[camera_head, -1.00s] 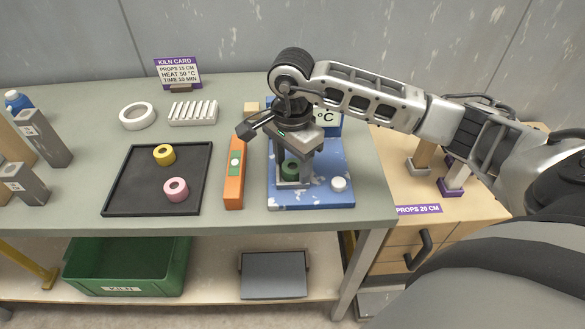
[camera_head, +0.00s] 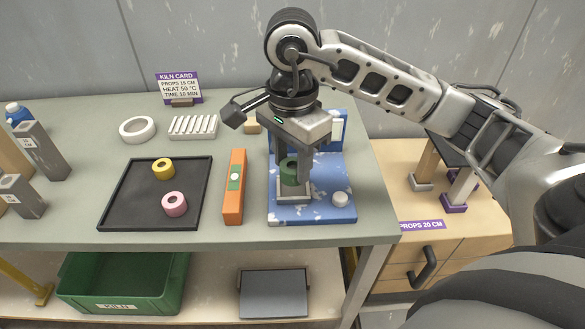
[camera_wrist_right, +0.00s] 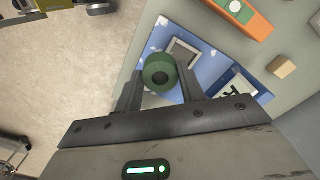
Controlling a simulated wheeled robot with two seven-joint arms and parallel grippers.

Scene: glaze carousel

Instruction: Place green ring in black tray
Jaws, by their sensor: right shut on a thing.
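The green ring (camera_head: 289,172) is held between the fingers of my right gripper (camera_head: 291,178), over the grey plate of the blue device (camera_head: 310,213). In the right wrist view the green ring (camera_wrist_right: 159,74) sits between the two fingertips (camera_wrist_right: 160,80), above the blue base and its grey square plate (camera_wrist_right: 183,50). The black tray (camera_head: 127,210) lies flat to the left on the table. It holds a yellow ring (camera_head: 163,168) and a pink ring (camera_head: 175,204). My left gripper is not in view.
An orange level-like bar (camera_head: 234,205) lies between the tray and the blue device. A white ring (camera_head: 137,129), a ribbed white block (camera_head: 193,126) and the kiln card (camera_head: 179,88) are behind. Grey posts (camera_head: 46,153) stand at the left.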

